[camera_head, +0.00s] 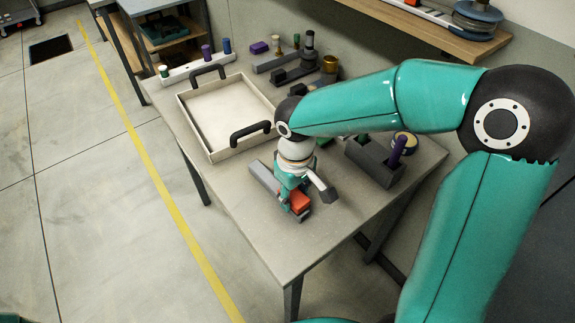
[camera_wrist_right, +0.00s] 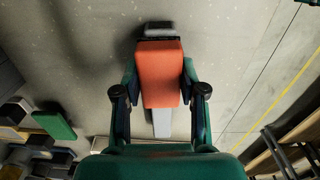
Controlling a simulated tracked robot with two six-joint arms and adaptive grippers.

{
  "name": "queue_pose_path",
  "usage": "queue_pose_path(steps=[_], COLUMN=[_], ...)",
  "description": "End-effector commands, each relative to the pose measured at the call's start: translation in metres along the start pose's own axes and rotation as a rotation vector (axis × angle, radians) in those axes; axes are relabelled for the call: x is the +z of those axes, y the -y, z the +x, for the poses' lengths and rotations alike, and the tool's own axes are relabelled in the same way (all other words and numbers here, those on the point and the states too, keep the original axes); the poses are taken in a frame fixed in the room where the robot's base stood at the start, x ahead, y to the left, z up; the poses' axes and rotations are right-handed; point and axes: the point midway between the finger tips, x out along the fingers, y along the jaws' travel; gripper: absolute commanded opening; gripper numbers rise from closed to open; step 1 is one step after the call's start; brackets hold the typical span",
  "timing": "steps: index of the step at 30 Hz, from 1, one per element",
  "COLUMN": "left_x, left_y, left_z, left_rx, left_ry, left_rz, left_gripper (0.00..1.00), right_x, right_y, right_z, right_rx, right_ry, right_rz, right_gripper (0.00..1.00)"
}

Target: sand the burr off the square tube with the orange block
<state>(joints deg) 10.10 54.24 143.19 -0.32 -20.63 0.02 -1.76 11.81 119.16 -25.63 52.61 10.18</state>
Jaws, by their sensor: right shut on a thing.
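The orange block (camera_head: 300,200) is between the fingers of my right gripper (camera_head: 296,204), which is shut on it above the near part of the table. The block also shows in the right wrist view (camera_wrist_right: 161,76), with a finger on each side. The grey square tube (camera_head: 263,178) lies on the table beneath the gripper and sticks out to its upper left. In the right wrist view the tube (camera_wrist_right: 162,122) runs under the block. I cannot tell whether block and tube touch. The burr is hidden or too small to see. My left gripper is not in view.
A white tray (camera_head: 184,108) with black handles stands on the table to the left. A dark grey holder (camera_head: 373,164) with a purple-handled item stands to the right. Small bottles and fixtures line the back. The table's front corner is clear.

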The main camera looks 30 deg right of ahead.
Motion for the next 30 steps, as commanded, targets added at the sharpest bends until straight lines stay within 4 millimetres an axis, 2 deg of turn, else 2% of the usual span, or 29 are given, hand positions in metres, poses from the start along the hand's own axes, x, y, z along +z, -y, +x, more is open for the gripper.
queue_pose_path(steps=[2, 4, 18, 24, 30], left_x=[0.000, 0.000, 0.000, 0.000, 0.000], left_y=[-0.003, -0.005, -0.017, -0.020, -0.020], left_z=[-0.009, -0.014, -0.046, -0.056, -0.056], left_rx=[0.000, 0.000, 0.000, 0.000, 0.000], left_ry=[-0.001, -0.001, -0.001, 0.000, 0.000], left_rz=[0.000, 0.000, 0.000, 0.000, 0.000], left_gripper=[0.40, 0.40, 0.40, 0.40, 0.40], right_x=[-0.001, -0.003, -0.005, -0.005, -0.005], right_y=[0.001, 0.003, 0.006, 0.007, 0.007], right_z=[-0.009, -0.028, -0.068, -0.081, -0.081], right_rx=[0.000, -0.001, -0.002, -0.002, -0.002], right_ry=[0.000, -0.005, -0.001, -0.001, -0.001], right_rz=[-0.002, -0.008, -0.019, -0.021, -0.021], right_gripper=[0.01, 0.01, 0.01, 0.01, 0.01])
